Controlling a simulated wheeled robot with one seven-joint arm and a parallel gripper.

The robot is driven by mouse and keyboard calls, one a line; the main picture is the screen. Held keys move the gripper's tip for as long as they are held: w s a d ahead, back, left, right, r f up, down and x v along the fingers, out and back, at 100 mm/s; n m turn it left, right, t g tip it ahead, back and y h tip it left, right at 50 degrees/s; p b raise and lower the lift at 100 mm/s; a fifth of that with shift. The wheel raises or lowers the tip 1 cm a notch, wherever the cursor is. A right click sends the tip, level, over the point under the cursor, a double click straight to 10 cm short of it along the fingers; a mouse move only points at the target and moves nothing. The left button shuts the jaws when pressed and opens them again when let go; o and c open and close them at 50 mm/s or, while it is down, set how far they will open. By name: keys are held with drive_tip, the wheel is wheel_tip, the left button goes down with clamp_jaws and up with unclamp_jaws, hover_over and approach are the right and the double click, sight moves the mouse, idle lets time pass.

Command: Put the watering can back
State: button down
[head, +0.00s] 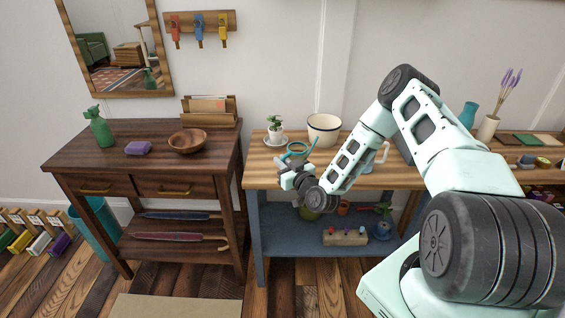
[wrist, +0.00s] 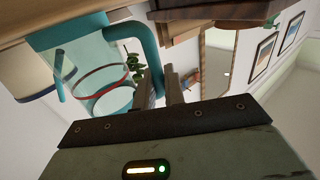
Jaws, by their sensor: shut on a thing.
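My gripper (head: 293,172) is near the left front edge of the wooden bench top. It is shut on the handle of a clear vessel with teal trim, which looks like the watering can (head: 297,147). In the wrist view, which is upside down, the watering can (wrist: 95,75) shows a see-through body, a thin red band, a teal end, a teal handle and a bent teal tube like a spout. My gripper (wrist: 174,92) is at the handle. I cannot tell how high it is above the bench top.
The bench (head: 262,178) holds a potted plant (head: 276,128) on a saucer, a white bowl (head: 324,128) and a pale jug (head: 379,156) partly behind my arm. A dark table (head: 75,165) stands left, across a gap.

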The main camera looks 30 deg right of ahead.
drive_tip(key=c, duration=1.5)
unclamp_jaws()
drive_tip(key=s+b, duration=0.2)
drive_tip(key=s, duration=1)
drive_tip(key=a+r+n+g+y, duration=0.25)
drive_tip(key=a+n+g, duration=0.2)
drive_tip(key=a, duration=0.55)
drive_tip(key=a+r+n+g+y, duration=0.2)
drive_tip(key=a+r+n+g, duration=0.15)
drive_tip(key=a+g, duration=0.45)
drive_tip(key=s+a+r+g+h, duration=0.1)
drive_tip(key=s+a+r, duration=0.2)
drive_tip(key=s, duration=0.6)
drive_tip(key=s+a+r+g+h, duration=0.1)
drive_tip(key=s+a+r+g, duration=0.1)
drive_tip(key=s+r, duration=0.4)
drive_tip(key=s+a+r+g+h, duration=0.2)
drive_tip(key=s+a+r, duration=0.2)
drive_tip(key=s, duration=0.8)
drive_tip(key=shift+s+a+r+g, duration=0.1)
drive_tip(key=shift+a+r+g, duration=0.15)
drive_tip(key=shift+a, duration=0.1)
